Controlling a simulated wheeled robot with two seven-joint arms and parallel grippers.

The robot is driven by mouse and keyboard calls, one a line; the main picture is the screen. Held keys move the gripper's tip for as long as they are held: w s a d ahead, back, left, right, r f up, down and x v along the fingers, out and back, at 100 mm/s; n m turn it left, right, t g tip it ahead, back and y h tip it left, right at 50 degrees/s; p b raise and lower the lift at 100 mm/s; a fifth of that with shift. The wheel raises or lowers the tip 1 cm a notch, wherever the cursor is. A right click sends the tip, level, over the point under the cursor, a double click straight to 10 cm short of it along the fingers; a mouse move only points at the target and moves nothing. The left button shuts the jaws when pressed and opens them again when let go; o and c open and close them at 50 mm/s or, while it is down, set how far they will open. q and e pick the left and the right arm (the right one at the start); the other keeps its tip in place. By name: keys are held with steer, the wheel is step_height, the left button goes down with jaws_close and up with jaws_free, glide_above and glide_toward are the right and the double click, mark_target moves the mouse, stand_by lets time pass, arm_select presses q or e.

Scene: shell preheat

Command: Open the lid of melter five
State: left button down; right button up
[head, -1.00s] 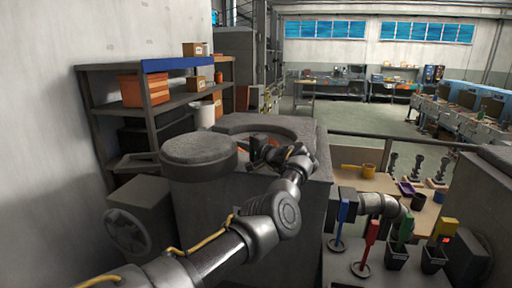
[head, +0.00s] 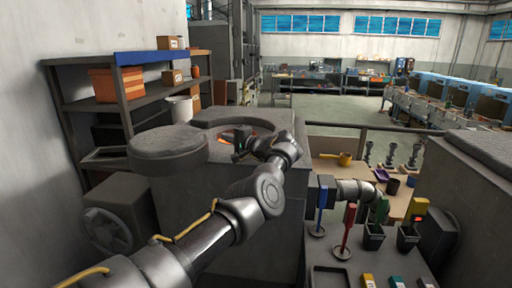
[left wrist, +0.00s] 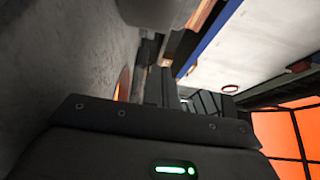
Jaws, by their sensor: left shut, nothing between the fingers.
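The melter (head: 255,185) is a grey block with a round top opening (head: 222,140) that glows orange inside. Its thick round grey lid (head: 168,148) lies swung aside to the left, clear of most of the opening. I cannot read a number on the melter. My left gripper (head: 238,146) is over the opening, right of the lid and apart from it, shut and empty. The left wrist view shows its dark body with a green light and the orange glow (left wrist: 123,83) at left. My right gripper (head: 325,190) seems to be the black block by the blue tool; its fingers are unclear.
A shelf (head: 130,60) with an orange bin (head: 115,84) and boxes stands behind at left, against the wall. Blue (head: 321,205) and red (head: 348,225) tools and black cups stand on a bench at right. Another grey block (head: 475,180) stands at far right.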

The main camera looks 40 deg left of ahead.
arm_select(q)
steer(key=shift+w+d+f, duration=0.15)
steer(key=shift+w+d, duration=0.05)
steer(key=shift+d, duration=0.3)
steer(key=shift+s+d, duration=0.2)
steer(key=shift+s, duration=0.05)
steer(key=d, duration=0.2)
steer(key=s+d+b, duration=0.1)
steer(key=d, duration=0.2)
steer(key=s+d+b, duration=0.1)
steer(key=d, duration=0.1)
steer(key=shift+s+d, duration=0.15)
steer(key=shift+s, duration=0.1)
steer(key=shift+s+d, duration=0.15)
steer(key=shift+d, duration=0.15)
steer(key=shift+s, duration=0.2)
steer(key=shift+w+d, duration=0.1)
